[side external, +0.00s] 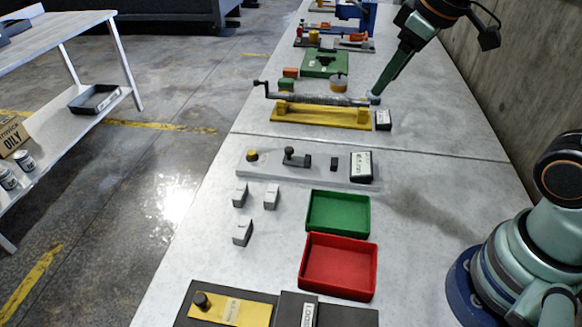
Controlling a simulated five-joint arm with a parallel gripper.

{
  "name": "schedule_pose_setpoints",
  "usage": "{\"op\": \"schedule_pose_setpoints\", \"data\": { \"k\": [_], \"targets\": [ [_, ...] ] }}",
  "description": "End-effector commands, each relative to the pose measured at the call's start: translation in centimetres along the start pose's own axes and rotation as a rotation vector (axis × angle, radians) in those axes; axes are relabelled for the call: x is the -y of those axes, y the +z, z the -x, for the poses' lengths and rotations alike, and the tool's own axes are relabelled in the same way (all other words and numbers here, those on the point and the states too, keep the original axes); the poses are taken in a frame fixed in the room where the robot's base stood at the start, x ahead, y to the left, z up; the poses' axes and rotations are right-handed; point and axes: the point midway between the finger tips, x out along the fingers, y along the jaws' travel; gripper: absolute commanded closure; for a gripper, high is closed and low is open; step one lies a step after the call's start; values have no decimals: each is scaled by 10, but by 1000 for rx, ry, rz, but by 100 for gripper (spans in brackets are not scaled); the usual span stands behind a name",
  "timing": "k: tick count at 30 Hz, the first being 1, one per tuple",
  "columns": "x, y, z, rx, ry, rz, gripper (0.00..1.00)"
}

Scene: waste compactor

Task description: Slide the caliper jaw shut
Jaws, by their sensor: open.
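A pale grey plate (315,177) lies across the middle of the bench. It looks like the caliper, though I cannot be sure. A dark upright piece with a knob (297,158), likely the sliding jaw, stands on it. A small dark block (334,163) stands to its right, with a visible gap between them. A yellow-topped knob (252,156) is at the plate's left end. My gripper (376,97) is beyond the plate, at the right end of a grey rod above a yellow rack. It is open and apart from the plate. Its fingertips are too small to make out.
The cranked rod (310,98) and yellow rack (320,118) lie just behind the plate. A labelled box (361,166) sits at the plate's right end. Green (338,228) and red (330,280) trays and several small grey blocks are in front. A wall bounds the right side.

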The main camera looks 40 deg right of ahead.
Motion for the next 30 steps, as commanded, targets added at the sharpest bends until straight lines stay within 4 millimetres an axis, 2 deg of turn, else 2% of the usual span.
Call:
{"op": "schedule_pose_setpoints", "data": {
  "k": [1,8,15,19,24,30],
  "targets": [
    [1,-12,-4,25,-12,71,41],
    [6,-62,-28,117,-74,408,41],
    [18,-105,-73,194,-164,760,41],
    [28,-122,-104,228,-222,947,41],
    [40,-134,-139,257,-291,1142,41],
    [48,-138,-159,268,-332,1252,41]
  ]
}}
